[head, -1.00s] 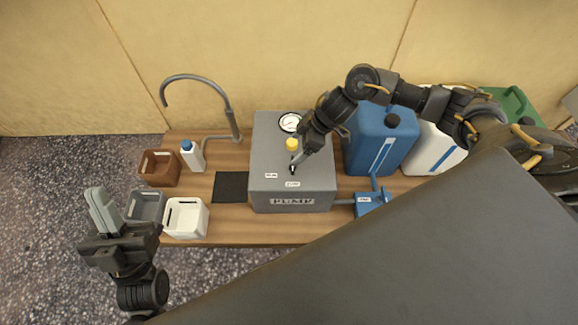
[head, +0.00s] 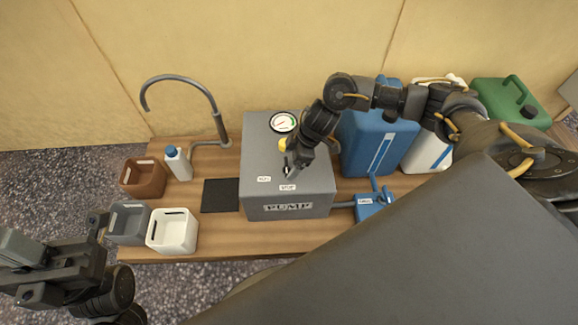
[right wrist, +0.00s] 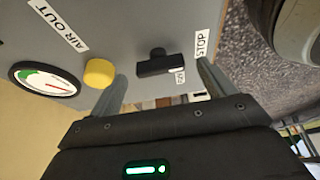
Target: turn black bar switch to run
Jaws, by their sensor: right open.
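The grey pump box (head: 260,150) stands on the wooden table. In the right wrist view its black bar switch (right wrist: 160,65) sits on the panel beside a yellow knob (right wrist: 100,73). A STOP label (right wrist: 201,44) is near the bar's right end, and a smaller label (right wrist: 180,75) lies just below it, hard to read. My right gripper (right wrist: 163,85) is open, with the switch between and just beyond its two fingertips; contact is not visible. In the head view my right gripper (head: 291,170) hides the switch. My left gripper (head: 20,250) is at the left edge, away from the pump.
A gauge (head: 283,122) is behind the gripper on the pump. A blue valve (head: 375,205) and a blue canister (head: 375,145) stand to the right. Brown (head: 143,178), grey (head: 130,222) and white bins (head: 172,231), a bottle (head: 178,163) and a tap (head: 215,120) are left.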

